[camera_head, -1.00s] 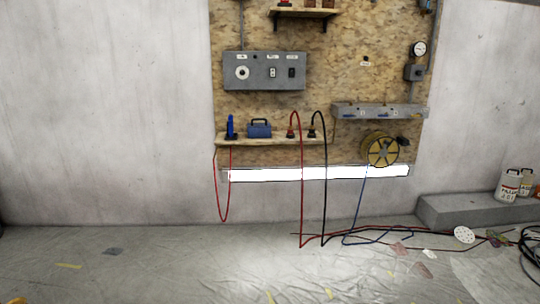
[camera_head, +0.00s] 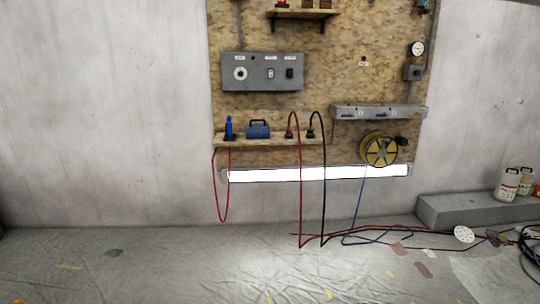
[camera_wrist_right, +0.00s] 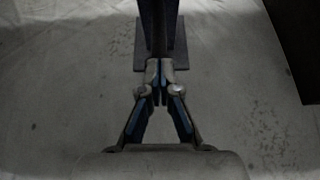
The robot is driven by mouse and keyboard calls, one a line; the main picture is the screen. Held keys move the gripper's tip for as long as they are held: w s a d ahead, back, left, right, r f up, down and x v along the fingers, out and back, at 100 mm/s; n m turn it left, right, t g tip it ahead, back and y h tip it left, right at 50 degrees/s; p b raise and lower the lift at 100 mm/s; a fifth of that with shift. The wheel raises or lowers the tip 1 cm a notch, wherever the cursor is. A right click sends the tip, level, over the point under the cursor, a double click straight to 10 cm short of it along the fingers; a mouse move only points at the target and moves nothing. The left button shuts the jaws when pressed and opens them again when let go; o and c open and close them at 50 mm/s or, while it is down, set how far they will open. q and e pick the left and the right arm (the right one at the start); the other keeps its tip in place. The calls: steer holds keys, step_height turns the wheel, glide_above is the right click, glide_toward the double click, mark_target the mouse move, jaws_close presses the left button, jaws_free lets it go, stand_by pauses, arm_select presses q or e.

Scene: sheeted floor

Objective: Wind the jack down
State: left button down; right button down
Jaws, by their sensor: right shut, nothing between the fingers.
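My right gripper (camera_wrist_right: 160,90) shows in the right wrist view with its fingertips together and nothing between them. Just past the fingertips is a dark upright post (camera_wrist_right: 158,32) on a flat dark base plate (camera_wrist_right: 148,56). I cannot tell for sure whether this post is part of the jack. The fingertips overlap its lower part in the picture, and I cannot tell whether they touch it. No jack or crank can be made out in the head view. My left gripper is not in view.
A dark block edge (camera_wrist_right: 296,45) stands at the right of the wrist view. In the head view, a wall board carries a grey panel (camera_head: 262,72), a shelf (camera_head: 268,141) and a yellow reel (camera_head: 379,150). Cables (camera_head: 370,238) lie on the right floor; the left floor is mostly clear.

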steer(key=shift+s+a+f, duration=0.15)
steer(key=shift+s+f, duration=0.05)
steer(key=shift+f, duration=0.05)
steer(key=shift+s+d+r, duration=0.1)
steer(key=shift+s+r, duration=0.1)
steer(key=shift+s, duration=0.75)
steer(key=shift+s+d+r, duration=0.1)
steer(key=shift+s+r, duration=0.05)
steer(key=shift+s, duration=0.8)
steer(key=shift+s+r, duration=0.2)
steer(key=shift+s, duration=0.75)
